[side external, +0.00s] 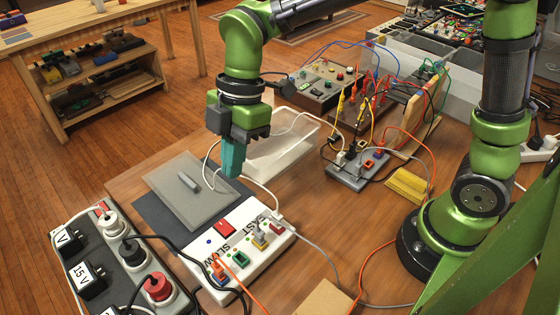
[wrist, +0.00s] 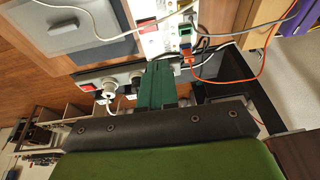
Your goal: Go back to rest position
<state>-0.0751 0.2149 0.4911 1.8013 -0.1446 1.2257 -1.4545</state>
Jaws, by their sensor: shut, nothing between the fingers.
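My gripper (side external: 230,174) points down above the work table in the side view, its teal fingers closed together with nothing between them. It hangs over the area between a grey plate with a handle (side external: 190,194) and a white control box (side external: 240,250) marked FAST and SLOW. The fingers (wrist: 157,88) also show as a closed green block in the wrist view. My gripper appears to be above the table surface; the exact gap is hard to tell.
A clear plastic bin (side external: 282,155) stands just behind my gripper. A power strip with plugs and adapters (side external: 125,262) lies at the front left. Wired boxes (side external: 322,85) stand at the back. Several loose cables cross the table, one passing close to the fingers.

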